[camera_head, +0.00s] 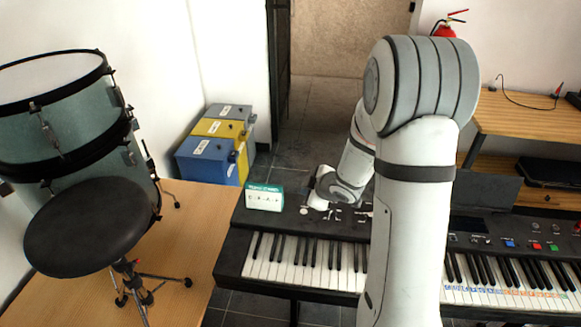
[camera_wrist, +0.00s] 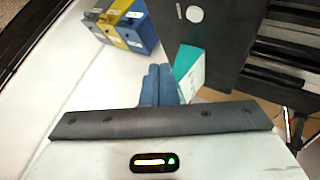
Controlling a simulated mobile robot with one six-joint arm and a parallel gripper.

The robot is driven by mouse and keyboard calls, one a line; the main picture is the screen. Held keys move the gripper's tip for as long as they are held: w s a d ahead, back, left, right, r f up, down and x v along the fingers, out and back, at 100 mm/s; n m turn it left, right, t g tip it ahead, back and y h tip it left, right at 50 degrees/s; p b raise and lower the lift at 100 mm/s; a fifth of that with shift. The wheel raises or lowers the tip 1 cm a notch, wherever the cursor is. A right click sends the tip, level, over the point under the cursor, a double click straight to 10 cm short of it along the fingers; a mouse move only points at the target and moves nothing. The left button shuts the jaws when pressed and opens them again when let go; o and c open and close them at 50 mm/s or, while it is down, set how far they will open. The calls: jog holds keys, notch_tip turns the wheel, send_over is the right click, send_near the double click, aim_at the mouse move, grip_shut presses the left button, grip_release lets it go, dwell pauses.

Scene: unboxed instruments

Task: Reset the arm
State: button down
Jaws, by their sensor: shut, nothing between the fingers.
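Just beyond the fingers in the wrist view is a small white and teal box (camera_wrist: 190,72). In the head view this box (camera_head: 264,197) stands upright on the top left of the black keyboard (camera_head: 238,243), left of my wrist. I cannot tell whether the fingers touch it.
A drum (camera_head: 70,115) and a round black stool (camera_head: 88,228) stand on a wooden platform (camera_head: 190,215) at left. Blue, yellow and grey bins (camera_head: 213,150) line the wall. A wooden desk (camera_head: 520,122) is at right. Dark floor (camera_head: 320,120) lies open behind the keyboard.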

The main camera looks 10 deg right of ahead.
jog(key=s+d+r+m+h, duration=0.5)
jog(key=s+r+m, duration=0.25)
jog(key=r, duration=0.45)
jog(key=s+a+r+m+g, duration=0.2)
jog(key=s+m, duration=0.1)
jog(key=s, duration=0.7)
jog(key=s+a+r+m+g+y, duration=0.1)
jog(key=s+a+r+m+g, duration=0.1)
jog(key=s, duration=0.8)
jog(key=shift+a+r+m+g, duration=0.35)
jog(key=shift+a+m+g, duration=0.25)
jog(key=shift+a+m, duration=0.05)
